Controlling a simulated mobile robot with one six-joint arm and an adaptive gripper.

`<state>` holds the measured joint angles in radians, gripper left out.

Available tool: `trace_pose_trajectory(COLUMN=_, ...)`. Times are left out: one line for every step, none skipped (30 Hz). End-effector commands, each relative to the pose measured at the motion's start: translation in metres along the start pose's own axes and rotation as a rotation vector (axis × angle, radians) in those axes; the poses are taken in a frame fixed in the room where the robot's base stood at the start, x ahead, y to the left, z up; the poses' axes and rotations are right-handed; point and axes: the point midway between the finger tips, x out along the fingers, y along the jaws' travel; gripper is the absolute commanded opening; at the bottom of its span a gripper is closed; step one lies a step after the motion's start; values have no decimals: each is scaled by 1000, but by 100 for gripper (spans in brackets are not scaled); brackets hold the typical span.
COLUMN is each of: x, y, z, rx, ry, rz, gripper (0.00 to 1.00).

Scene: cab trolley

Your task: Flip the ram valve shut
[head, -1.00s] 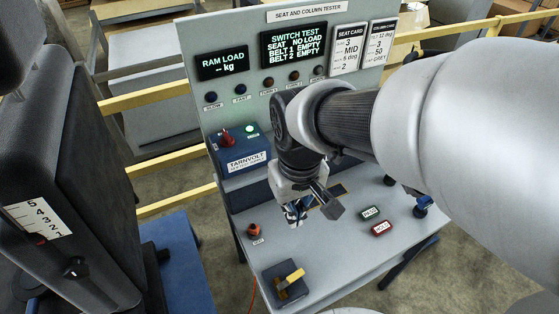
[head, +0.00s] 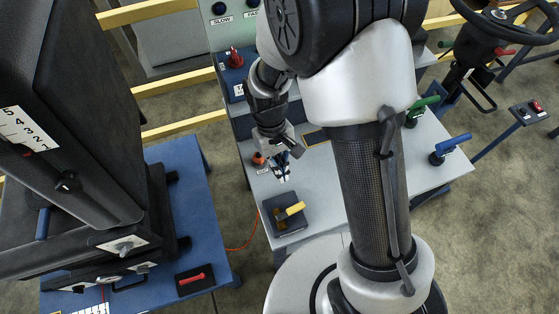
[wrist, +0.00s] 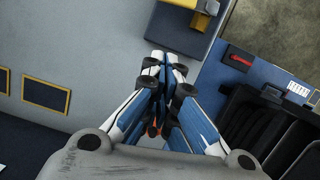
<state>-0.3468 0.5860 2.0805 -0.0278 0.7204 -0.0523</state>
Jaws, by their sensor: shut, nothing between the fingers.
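A yellow lever (head: 292,211) sits on a dark block (head: 280,226) at the front left of the grey bench in the head view. I take it as the ram valve, but can read no label on it. The lever slants up to the right. The dark block (wrist: 172,32) also shows at the top of the wrist view, with the lever mostly cut off by the frame edge. My gripper (head: 282,178) is shut and empty, pointing down just behind the block and apart from it. Its closed fingers (wrist: 165,62) also show in the wrist view.
An orange knob (head: 259,160) stands close left of my gripper. A blue platform (head: 180,215) carrying a dark seat (head: 95,120) and a red lever (head: 195,278) lies left, past a gap. Blue (head: 452,144) and green (head: 422,104) handles stand at the bench's right.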

Motion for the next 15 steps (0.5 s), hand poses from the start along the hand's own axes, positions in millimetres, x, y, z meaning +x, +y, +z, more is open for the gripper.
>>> trace_pose_trajectory(x=16, y=0, z=0, rx=0, ry=-5, rz=0, gripper=0)
trace_pose_trajectory(x=23, y=0, z=0, rx=0, ry=-5, rz=0, gripper=0)
trace_pose_trajectory(x=31, y=0, z=0, rx=0, ry=-4, rz=0, gripper=0)
trace_pose_trajectory(x=37, y=0, z=0, rx=0, ry=-4, rz=0, gripper=0)
trace_pose_trajectory(x=43, y=0, z=0, rx=0, ry=-3, rz=0, gripper=0)
trace_pose_trajectory(x=50, y=0, z=0, rx=0, ry=-3, rz=0, gripper=0)
trace_pose_trajectory(x=48, y=0, z=7, rx=1, ry=0, rz=0, gripper=0)
trace_pose_trajectory(x=48, y=0, z=12, rx=1, ry=1, rz=-1, gripper=0)
trace_pose_trajectory(x=49, y=0, z=18, rx=1, ry=2, rz=-1, gripper=0)
trace_pose_trajectory(x=50, y=0, z=22, rx=1, ry=1, rz=-1, gripper=0)
trace_pose_trajectory(x=50, y=0, z=25, rx=1, ry=3, rz=-1, gripper=0)
trace_pose_trajectory(x=51, y=0, z=29, rx=1, ry=3, rz=-1, gripper=0)
trace_pose_trajectory(x=51, y=0, z=32, rx=1, ry=3, rz=-1, gripper=0)
trace_pose_trajectory(x=51, y=0, z=33, rx=1, ry=3, rz=-1, gripper=0)
trace_pose_trajectory(x=52, y=0, z=36, rx=1, ry=3, rz=-1, gripper=0)
